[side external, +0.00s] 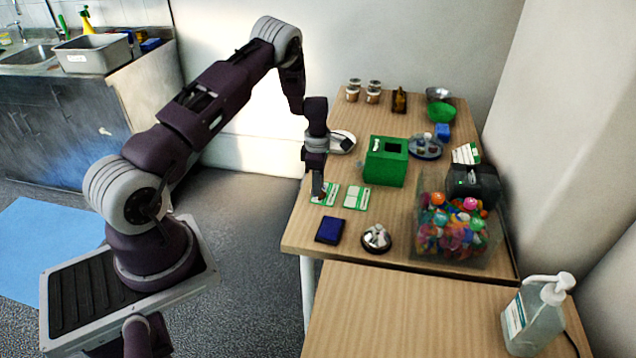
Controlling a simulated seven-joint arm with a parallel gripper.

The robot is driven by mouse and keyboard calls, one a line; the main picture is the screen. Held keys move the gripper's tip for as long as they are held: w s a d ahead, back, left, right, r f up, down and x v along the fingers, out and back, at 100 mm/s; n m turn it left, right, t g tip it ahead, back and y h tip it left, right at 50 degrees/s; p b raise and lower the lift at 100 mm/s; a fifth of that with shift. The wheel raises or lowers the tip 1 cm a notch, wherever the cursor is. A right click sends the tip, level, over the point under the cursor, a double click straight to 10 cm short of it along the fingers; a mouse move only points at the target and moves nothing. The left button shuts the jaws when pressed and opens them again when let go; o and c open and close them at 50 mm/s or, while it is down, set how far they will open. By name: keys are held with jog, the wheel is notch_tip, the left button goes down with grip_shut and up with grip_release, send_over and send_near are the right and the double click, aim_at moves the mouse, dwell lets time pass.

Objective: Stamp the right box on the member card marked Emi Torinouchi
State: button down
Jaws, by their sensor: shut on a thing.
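Two green-and-white member cards lie side by side on the wooden table, the left card (329,201) and the right card (357,198). Their print is too small to read, so I cannot tell which is marked Emi Torinouchi. My gripper (318,192) points down at the left part of the left card and covers some of it. It is shut on a small stamp, mostly hidden by the fingers. I cannot tell whether the stamp touches the card. A dark blue ink pad (329,230) lies in front of the cards.
A green slotted box (384,162) stands behind the cards. A silver bell (376,238) sits right of the ink pad.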

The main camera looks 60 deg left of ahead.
jog(key=shift+f, duration=0.35)
dwell(0.6)
jog(key=shift+r, duration=3.55)
